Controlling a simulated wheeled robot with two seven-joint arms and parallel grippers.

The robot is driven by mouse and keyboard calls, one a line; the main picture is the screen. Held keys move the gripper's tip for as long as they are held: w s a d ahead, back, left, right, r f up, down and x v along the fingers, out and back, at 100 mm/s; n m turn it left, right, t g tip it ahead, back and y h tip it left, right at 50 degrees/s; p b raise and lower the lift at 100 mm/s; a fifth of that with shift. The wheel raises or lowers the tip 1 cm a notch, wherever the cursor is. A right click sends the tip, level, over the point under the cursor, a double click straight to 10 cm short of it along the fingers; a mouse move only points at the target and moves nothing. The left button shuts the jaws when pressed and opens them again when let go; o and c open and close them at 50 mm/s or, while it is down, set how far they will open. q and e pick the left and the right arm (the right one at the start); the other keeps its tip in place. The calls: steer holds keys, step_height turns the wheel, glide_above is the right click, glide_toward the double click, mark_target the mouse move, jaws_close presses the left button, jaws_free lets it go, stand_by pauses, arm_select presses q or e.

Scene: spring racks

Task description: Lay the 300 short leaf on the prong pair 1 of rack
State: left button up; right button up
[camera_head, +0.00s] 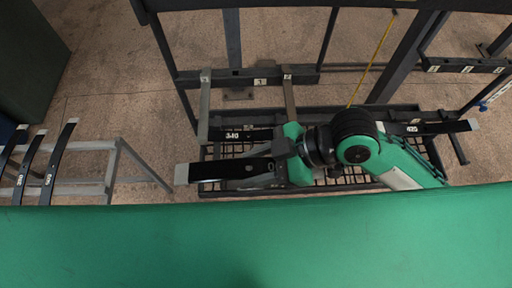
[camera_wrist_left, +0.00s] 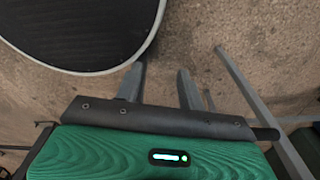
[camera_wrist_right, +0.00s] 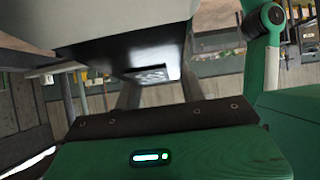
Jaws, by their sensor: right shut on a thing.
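My right gripper (camera_head: 278,160) is shut on a dark leaf (camera_head: 225,174) with a pale end at the left, held nearly level in front of the rack. The same leaf (camera_wrist_right: 152,60) shows close up between the fingers (camera_wrist_right: 158,92) in the right wrist view; its label is too blurred to read. My left gripper (camera_wrist_left: 160,85) is open and empty in the left wrist view and outside the head view.
Another dark labelled leaf piece (camera_head: 240,134) lies across the prong area just behind the held leaf. A dark leaf end (camera_head: 440,127) shows right of my arm. Several leaves (camera_head: 52,165) rest on a grey stand (camera_head: 90,187) at left. A dark mesh tray (camera_head: 330,180) lies below.

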steer(key=shift+s+r, duration=0.1)
steer(key=shift+s, duration=0.25)
steer(key=shift+w, duration=1.2)
arm_select(q)
steer(key=shift+s+f+b, duration=0.4)
steer(key=shift+f+b, duration=0.2)
steer(key=shift+s+f+b, duration=0.35)
steer(key=shift+f+b, duration=0.2)
steer(key=shift+f, duration=0.05)
arm_select(e)
steer(key=w+f, duration=0.3)
steer(key=w, duration=1)
steer(key=shift+f, duration=0.3)
